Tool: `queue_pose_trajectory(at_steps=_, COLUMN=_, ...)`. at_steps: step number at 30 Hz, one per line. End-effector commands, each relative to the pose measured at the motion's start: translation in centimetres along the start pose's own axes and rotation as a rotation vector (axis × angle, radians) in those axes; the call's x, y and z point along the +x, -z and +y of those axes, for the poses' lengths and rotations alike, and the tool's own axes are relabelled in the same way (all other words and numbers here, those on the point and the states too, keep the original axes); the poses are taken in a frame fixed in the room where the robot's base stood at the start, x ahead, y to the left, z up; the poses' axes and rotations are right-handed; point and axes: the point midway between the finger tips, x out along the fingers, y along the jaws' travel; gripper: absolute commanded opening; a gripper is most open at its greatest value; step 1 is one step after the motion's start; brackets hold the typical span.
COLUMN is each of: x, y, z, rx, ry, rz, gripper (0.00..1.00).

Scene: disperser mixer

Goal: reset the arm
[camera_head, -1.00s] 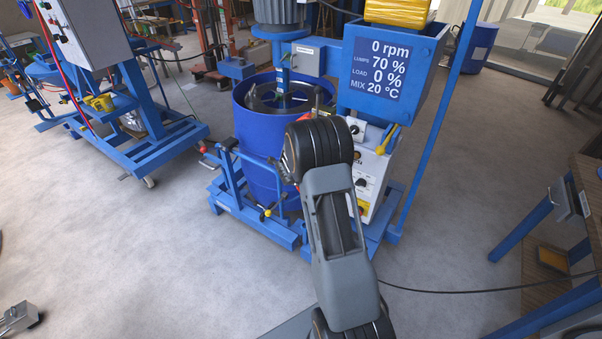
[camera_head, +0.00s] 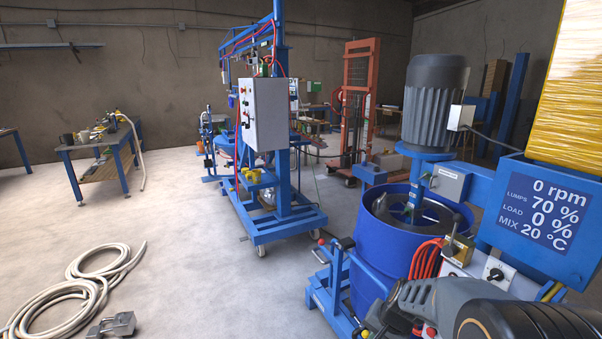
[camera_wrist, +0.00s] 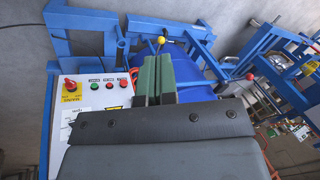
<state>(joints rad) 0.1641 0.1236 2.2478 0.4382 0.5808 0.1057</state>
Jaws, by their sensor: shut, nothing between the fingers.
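In the wrist view my gripper (camera_wrist: 157,68) shows as two green fingers side by side. They are shut with nothing between them. Behind them are a blue drum (camera_wrist: 196,62) and a white control panel (camera_wrist: 92,112) with a red rotary switch. In the head view my grey arm (camera_head: 540,322) reaches in at the bottom right, low in front of the disperser mixer. The mixer's blue drum (camera_head: 372,270) stands under the grey motor (camera_head: 434,103). The display (camera_head: 540,213) reads 0 rpm, lumps 70 %, load 0 %, mix 20 °C.
A blue wheeled frame with a grey control box (camera_head: 264,112) stands left of the mixer. A pale coiled hose (camera_head: 75,290) and a small metal block (camera_head: 112,324) lie on the floor. A workbench (camera_head: 95,165) stands further left. Open floor lies between them.

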Motion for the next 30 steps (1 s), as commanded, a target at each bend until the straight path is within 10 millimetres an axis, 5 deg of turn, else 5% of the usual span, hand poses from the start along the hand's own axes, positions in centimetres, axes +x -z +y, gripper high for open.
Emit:
queue_pose_trajectory(at_steps=3, x=-4.7, y=-5.0, z=1.1, rx=-0.289, ry=-0.087, rz=-0.063, gripper=0.0)
queue_pose_trajectory(at_steps=9, x=-9.7, y=-9.5, z=3.4, rx=-0.553, ry=-0.202, rz=-0.046, gripper=0.0)
queue_pose_trajectory(at_steps=18, x=-13.3, y=-10.8, z=2.3, rx=-0.643, ry=-0.175, rz=0.104, gripper=0.0)
queue_pose_trajectory(at_steps=30, x=-13.7, y=-10.9, z=1.9, rx=-0.654, ry=-0.164, rz=0.122, gripper=0.0)
